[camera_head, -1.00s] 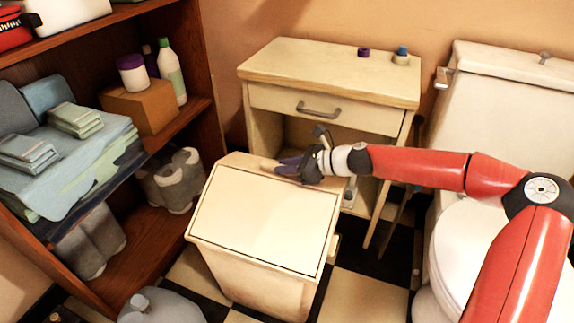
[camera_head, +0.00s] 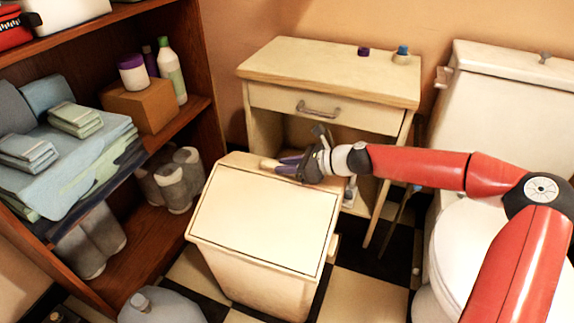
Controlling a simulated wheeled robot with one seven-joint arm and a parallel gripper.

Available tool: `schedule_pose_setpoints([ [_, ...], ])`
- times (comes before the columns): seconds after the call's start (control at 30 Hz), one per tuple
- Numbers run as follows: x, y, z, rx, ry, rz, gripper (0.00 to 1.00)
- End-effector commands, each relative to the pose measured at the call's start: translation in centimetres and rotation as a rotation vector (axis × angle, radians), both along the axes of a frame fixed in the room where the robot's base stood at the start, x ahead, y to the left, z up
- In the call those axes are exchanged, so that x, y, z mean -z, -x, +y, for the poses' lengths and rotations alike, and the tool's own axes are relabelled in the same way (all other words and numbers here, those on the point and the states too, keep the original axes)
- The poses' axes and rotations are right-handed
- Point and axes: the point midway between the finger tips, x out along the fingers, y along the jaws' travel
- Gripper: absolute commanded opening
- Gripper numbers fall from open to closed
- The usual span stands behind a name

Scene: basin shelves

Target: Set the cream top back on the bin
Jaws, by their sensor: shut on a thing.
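The cream bin (camera_head: 254,277) stands on the floor in the middle of the view. Its cream top (camera_head: 264,222) lies over the bin's mouth, with its flat panel facing up and sloping toward me. My gripper (camera_head: 273,164) is at the top's far edge, its fingers pointing left along that edge. The fingers are shut on a part of the top at the back. The exact grip and any gap between top and bin at the back are hidden.
A cream cabinet (camera_head: 330,68) with a drawer and open lower space stands right behind the bin. A wooden shelf (camera_head: 150,255) with towels and bottles is on the left. A white toilet (camera_head: 470,245) is at right. A grey jug (camera_head: 160,307) stands on the floor at front left.

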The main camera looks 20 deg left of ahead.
Motion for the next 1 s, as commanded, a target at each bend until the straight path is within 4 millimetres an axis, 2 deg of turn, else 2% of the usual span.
schedule_pose_setpoints([
  [0.1, -0.07, 0.0, 0.02, 0.0, -0.001, 0.0, 0.0],
  [0.13, -0.07, 0.0, 0.02, 0.0, -0.001, 0.0, 0.24],
  [0.3, -0.05, 0.0, 0.01, 0.0, -0.001, 0.0, 0.46],
  [0.5, -0.02, 0.0, 0.01, 0.0, 0.0, 0.0, 0.47],
  [0.67, 0.04, 0.0, -0.02, 0.0, 0.0, 0.0, 0.68],
  [1.0, -0.03, -0.01, -0.08, 0.0, 0.0, 0.0, 0.69],
])
